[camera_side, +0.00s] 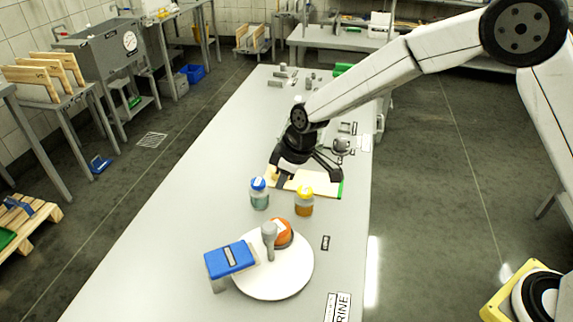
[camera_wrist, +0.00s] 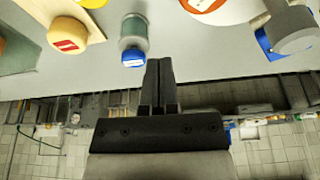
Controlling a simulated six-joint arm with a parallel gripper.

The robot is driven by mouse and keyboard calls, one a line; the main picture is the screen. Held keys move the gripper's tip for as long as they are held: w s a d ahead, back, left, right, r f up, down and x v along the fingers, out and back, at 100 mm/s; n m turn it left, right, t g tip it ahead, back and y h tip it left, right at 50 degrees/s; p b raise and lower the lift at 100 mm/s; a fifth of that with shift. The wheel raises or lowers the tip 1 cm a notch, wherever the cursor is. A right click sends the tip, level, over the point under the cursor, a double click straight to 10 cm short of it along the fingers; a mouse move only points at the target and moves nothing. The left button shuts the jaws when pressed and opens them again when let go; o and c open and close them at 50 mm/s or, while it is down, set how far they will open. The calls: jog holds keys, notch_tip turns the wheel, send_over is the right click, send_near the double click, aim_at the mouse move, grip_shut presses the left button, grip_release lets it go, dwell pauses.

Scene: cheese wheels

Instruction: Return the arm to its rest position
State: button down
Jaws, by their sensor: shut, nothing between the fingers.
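My gripper (camera_side: 279,184) is black and hangs over the long grey table, beside a pale board with a green edge (camera_side: 322,186). In the wrist view its two fingers (camera_wrist: 159,62) are together with nothing between them. A blue-capped jar (camera_side: 259,196) and a yellow-capped jar (camera_side: 304,205) stand in front of it in the side view, clear of the fingers. The blue-capped jar also shows near the fingertips in the wrist view (camera_wrist: 134,38). My arm reaches in from the upper right, bent down at the wrist.
Small grey pieces (camera_side: 278,83) lie at the far end. The table's left side is clear.

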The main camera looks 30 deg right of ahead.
jog(key=s+d+r+m+h, duration=0.2)
jog(key=s+d+m, duration=0.6)
jog(key=s+d, duration=1)
jog(key=s+r, duration=0.1)
jog(key=s, duration=0.2)
jog(key=shift+s+d+m+h, duration=0.3)
jog(key=shift+s+d, duration=0.05)
jog(key=shift+d, duration=0.05)
